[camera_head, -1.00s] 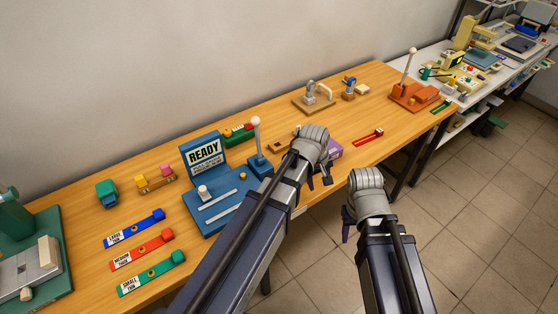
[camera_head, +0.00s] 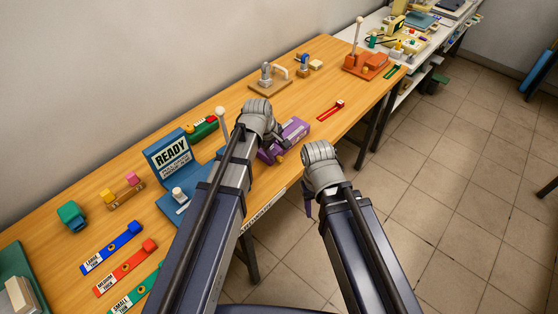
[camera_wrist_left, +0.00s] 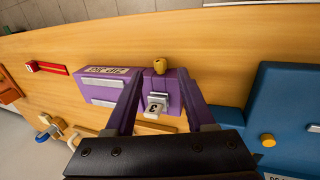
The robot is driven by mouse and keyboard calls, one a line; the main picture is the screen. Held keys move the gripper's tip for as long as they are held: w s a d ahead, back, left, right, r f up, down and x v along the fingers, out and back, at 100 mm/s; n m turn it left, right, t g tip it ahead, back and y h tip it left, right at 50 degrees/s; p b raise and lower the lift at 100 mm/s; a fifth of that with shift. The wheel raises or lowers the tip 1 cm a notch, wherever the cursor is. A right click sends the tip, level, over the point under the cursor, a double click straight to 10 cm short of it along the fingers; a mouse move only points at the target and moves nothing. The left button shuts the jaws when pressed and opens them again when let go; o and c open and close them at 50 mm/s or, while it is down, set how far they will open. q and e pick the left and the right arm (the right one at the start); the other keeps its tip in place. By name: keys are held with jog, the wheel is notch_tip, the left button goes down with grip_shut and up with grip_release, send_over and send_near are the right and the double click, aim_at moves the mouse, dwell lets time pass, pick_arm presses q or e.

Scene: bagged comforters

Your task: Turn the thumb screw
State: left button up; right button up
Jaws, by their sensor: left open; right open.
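A purple block-shaped device (camera_head: 295,131) lies near the table's front edge, partly hidden behind my left gripper in the head view. My left gripper (camera_head: 267,143) is open above the device. In the wrist view its fingers (camera_wrist_left: 161,78) spread to either side of the knob, with nothing between them gripped. My right gripper (camera_head: 312,195) hangs beyond the table edge, over the floor, open and empty.
A blue fixture with a READY sign (camera_head: 170,153) stands left of my left gripper. Coloured strips, including a blue one (camera_head: 111,247), lie at the front left. A red strip (camera_head: 331,110) and an orange lever device (camera_head: 366,66) are farther right. Bare wood surrounds the red strip.

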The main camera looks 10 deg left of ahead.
aim_at(280, 158)
pick_arm(q)
jog(key=b+x, duration=0.3)
jog(key=x, duration=0.1)
jog(key=shift+w+f, duration=0.1)
jog(key=shift+f, duration=0.2)
grip_shut()
dwell(0.4)
